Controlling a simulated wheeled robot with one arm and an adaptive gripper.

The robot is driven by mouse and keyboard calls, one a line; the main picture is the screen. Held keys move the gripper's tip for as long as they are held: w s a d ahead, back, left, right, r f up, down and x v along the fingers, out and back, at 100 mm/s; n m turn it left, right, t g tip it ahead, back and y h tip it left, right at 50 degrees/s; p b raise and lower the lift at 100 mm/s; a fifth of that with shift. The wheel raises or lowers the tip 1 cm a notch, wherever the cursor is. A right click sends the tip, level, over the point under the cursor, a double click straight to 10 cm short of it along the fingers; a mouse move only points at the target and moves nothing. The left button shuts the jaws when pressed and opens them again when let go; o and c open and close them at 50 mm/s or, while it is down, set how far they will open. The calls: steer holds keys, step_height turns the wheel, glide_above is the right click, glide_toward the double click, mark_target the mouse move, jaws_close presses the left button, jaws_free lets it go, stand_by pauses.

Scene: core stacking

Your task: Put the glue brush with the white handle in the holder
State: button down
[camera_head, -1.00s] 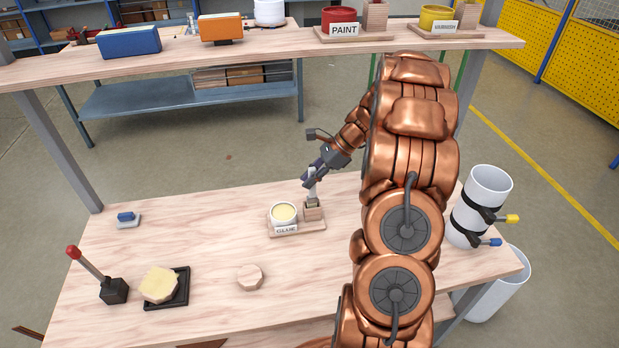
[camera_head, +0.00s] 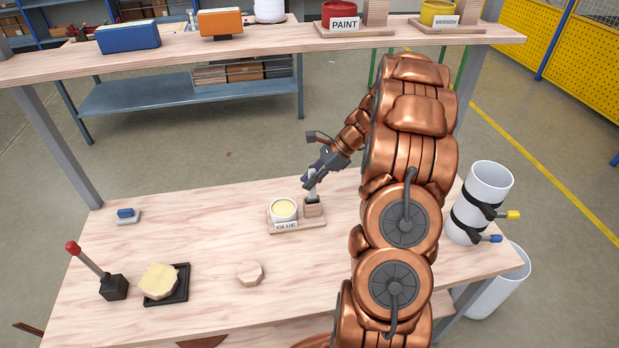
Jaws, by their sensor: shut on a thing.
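The glue brush (camera_head: 312,190) has a pale handle and stands nearly upright at the wooden holder block (camera_head: 313,208). Its lower end is at the holder's top; I cannot tell how deep it sits. My gripper (camera_head: 312,178) is shut on the upper part of the brush, and its fingers hide the top of the handle. The holder stands on a small wooden tray (camera_head: 310,226), to the right of a white glue pot (camera_head: 284,209) with a GLUE label.
A wooden octagonal piece (camera_head: 250,273), a yellowish block on a black tray (camera_head: 180,290) and a red-knobbed lever (camera_head: 90,262) are at the front left. A white cylinder (camera_head: 487,190) with clamps stands at the right. A shelf (camera_head: 270,48) with paint pots crosses above the table.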

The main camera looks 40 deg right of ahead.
steer(key=shift+f, duration=0.65)
steer(key=c, duration=1)
jaws_free()
steer(key=shift+d+r, duration=0.1)
steer(key=v, duration=1.1)
steer(key=shift+s+d+r, duration=0.1)
steer(key=shift+d+r, duration=0.1)
steer(key=shift+r, duration=0.1)
